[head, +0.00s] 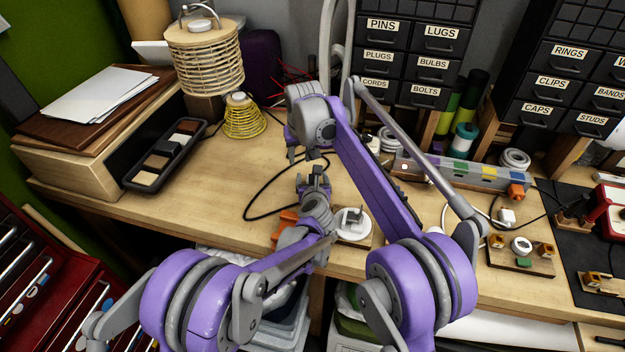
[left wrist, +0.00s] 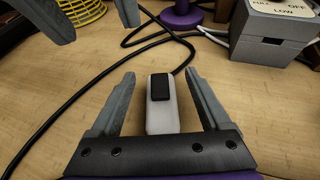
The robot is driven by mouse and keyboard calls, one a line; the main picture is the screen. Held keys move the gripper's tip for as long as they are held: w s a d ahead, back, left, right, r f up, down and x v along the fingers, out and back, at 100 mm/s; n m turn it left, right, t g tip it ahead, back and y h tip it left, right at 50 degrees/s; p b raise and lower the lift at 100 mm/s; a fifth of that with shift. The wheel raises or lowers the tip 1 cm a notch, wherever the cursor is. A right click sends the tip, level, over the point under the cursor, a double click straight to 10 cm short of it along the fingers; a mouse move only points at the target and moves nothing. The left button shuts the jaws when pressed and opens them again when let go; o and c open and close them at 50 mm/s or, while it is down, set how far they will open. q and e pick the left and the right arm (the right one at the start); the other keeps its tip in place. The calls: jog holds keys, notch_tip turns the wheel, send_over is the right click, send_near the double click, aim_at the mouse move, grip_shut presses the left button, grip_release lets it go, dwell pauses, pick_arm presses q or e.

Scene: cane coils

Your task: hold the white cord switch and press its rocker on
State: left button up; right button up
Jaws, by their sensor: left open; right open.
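The white cord switch (left wrist: 161,118) lies on the bench in the left wrist view, with its black rocker (left wrist: 160,87) facing up. A black cord leaves its far end. My left gripper (left wrist: 160,73) is open, with one finger on each side of the switch and a gap on both sides. In the head view my left gripper (head: 315,172) is low over the bench, and I cannot make out the switch there. My right gripper (head: 303,156) is open above and beyond it. Its fingers (left wrist: 98,28) show at the top left of the left wrist view, apart from the switch.
A grey box with a round dial label (left wrist: 272,42) stands at the right in the left wrist view. The black cord (head: 252,203) loops left over the bench. A yellow cane coil (head: 244,119) stands behind. Bare bench (head: 215,185) lies to the left.

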pick_arm(q)
grip_shut()
jog(key=shift+c, duration=1.3)
grip_release()
jog(key=c, duration=0.9)
pick_arm(e)
jog(key=shift+w+d+r, duration=0.1)
jog(key=shift+w+d, duration=0.05)
jog(key=c, duration=0.4)
jog(key=shift+w+d+r+g, duration=0.3)
jog(key=shift+w+d, duration=0.1)
jog(key=shift+d, duration=0.1)
jog(key=shift+w+d+r+g, duration=0.3)
jog(key=shift+w+d, duration=0.05)
jog(key=shift+d, duration=0.15)
grip_shut()
jog(key=shift+d+f, duration=0.2)
jog(key=shift+f, duration=0.8)
jog(key=shift+d+f, duration=0.15)
jog(key=shift+f, duration=0.9)
jog(key=shift+d+f, duration=0.2)
jog(key=shift+f, duration=0.8)
